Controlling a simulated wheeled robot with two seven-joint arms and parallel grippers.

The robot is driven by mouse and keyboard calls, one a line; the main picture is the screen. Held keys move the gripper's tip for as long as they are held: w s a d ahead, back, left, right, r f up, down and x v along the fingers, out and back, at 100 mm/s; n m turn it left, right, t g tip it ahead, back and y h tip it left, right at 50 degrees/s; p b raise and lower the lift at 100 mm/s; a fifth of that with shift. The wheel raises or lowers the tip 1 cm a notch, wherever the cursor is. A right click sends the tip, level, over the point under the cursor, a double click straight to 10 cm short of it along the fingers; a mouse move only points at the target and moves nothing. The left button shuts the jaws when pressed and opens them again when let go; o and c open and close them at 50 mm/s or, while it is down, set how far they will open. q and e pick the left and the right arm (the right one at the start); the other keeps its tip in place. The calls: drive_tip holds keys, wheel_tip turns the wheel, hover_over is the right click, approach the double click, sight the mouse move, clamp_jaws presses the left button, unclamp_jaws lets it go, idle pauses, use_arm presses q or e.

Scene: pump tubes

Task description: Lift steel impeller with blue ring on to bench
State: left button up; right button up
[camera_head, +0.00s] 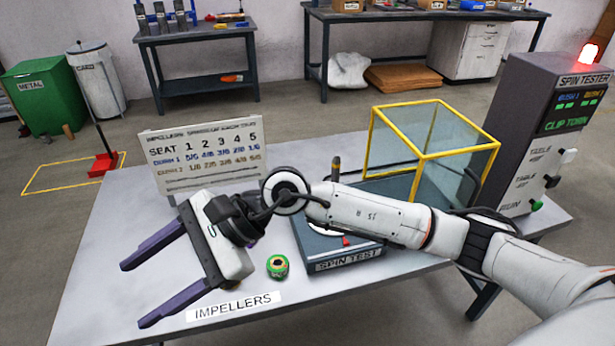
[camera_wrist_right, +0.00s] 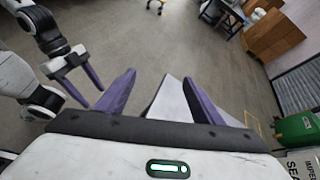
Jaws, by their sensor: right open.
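I cannot make out a steel impeller with a blue ring in either view. A small green part with a dark centre (camera_head: 277,266) stands on the bench (camera_head: 110,240), just behind the IMPELLERS label (camera_head: 236,306). My right gripper (camera_head: 136,295) is open and empty over the left of the bench. Its fingers point left, and the green part is to the right of its palm. In the right wrist view its fingers (camera_wrist_right: 159,77) are spread with nothing between them. My left gripper (camera_wrist_right: 91,95) shows in that view at the left, open and empty.
The SPIN TEST unit (camera_head: 347,264) sits under my right arm, with a yellow-framed guard (camera_head: 432,138) behind it. A seat chart board (camera_head: 203,155) stands at the bench's back left. A control cabinet (camera_head: 545,135) with a red lamp stands at right. The bench's left part looks clear.

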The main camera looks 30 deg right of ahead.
drive_tip(key=w+d+f+n+h, duration=0.1)
drive_tip(key=w+d+f+h, duration=0.15)
drive_tip(key=d, duration=0.35)
drive_tip(key=w+d+f+n+t+h, duration=0.1)
drive_tip(key=w+d+f+h, duration=0.2)
drive_tip(key=d, duration=0.4)
drive_tip(key=w+d+f+n+h, duration=0.1)
drive_tip(key=w+d+h, duration=0.1)
drive_tip(key=d+h, duration=0.35)
drive_tip(key=w+d+r+h, duration=0.1)
drive_tip(key=d+r+h, duration=0.15)
drive_tip(key=d, duration=0.65)
drive_tip(key=w+d+r+h, duration=0.1)
drive_tip(key=w+d+h, duration=0.15)
drive_tip(key=d, duration=0.65)
drive_tip(key=shift+h, duration=0.4)
drive_tip(key=x, duration=0.9)
drive_tip(key=shift+s+a+f, duration=0.15)
drive_tip(key=shift+s+a, duration=0.15)
drive_tip(key=shift+a, duration=0.05)
drive_tip(key=c, duration=1.4)
drive_tip(key=shift+r+p, duration=0.3)
drive_tip(key=shift+r, duration=0.35)
